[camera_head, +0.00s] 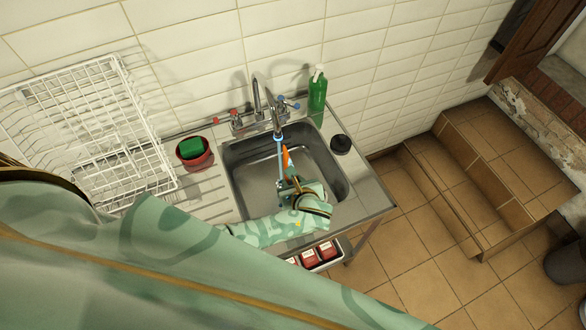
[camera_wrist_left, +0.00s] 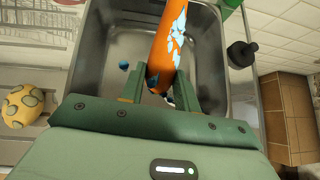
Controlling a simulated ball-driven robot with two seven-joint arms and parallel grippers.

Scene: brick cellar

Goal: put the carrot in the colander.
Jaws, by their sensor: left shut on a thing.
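The orange carrot (camera_head: 286,156) is over the sink basin, by the blue-white stream from the tap. In the left wrist view the carrot (camera_wrist_left: 167,45) points away from the jaws, with pale blue-white patches on it. My left gripper (camera_head: 290,183) is shut on its near end; the fingers also show in the left wrist view (camera_wrist_left: 160,93). My left arm in its patterned green sleeve comes in from the left. I cannot make out a colander in either view. My right gripper is not in view.
The steel sink (camera_head: 238,172) has a tap (camera_head: 258,98) behind it. A green bottle (camera_head: 317,90) and black round thing (camera_head: 340,143) stand right. A red bowl (camera_head: 204,160) holds a green sponge (camera_head: 190,148). A white rack (camera_head: 60,95) is left; a yellow spotted thing (camera_wrist_left: 20,103) shows.

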